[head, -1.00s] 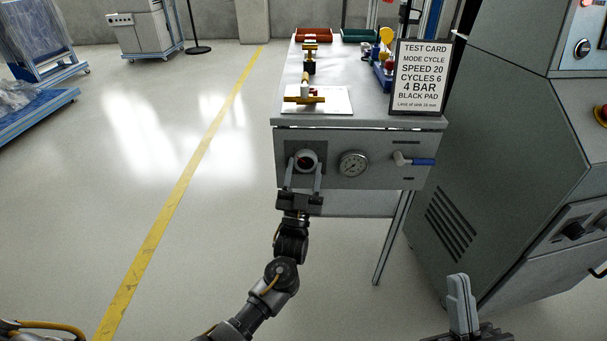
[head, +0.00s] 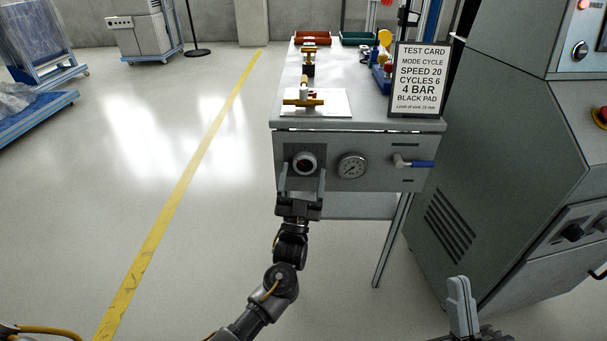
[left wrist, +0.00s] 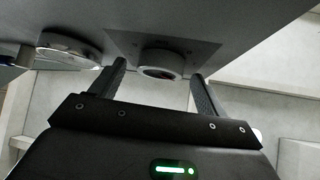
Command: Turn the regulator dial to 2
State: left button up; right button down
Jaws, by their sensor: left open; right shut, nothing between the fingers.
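The regulator dial (head: 304,163) is a round knob with a pale rim and dark face on the bench's front panel; its setting is too small to read. My left gripper (head: 303,178) is open, with one finger on each side of the dial and slightly below it. In the left wrist view the dial (left wrist: 161,64) sits between and beyond the two fingertips (left wrist: 158,70), with visible gaps on both sides. My right gripper (head: 459,287) is shut and empty at the bottom right, away from the panel.
A pressure gauge (head: 352,166) is right of the dial, then a blue-handled valve (head: 414,162). The test card (head: 418,79) stands on the bench top (head: 340,74) and reads 4 BAR. A grey machine cabinet (head: 510,180) stands to the right.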

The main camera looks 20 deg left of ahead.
pick_arm(q)
jog(key=v, duration=1)
pick_arm(e)
jog(key=shift+w+a+f+g, duration=0.1)
jog(key=shift+a+f+g, duration=0.2)
jog(key=shift+g, duration=0.1)
jog(key=shift+r, duration=0.1)
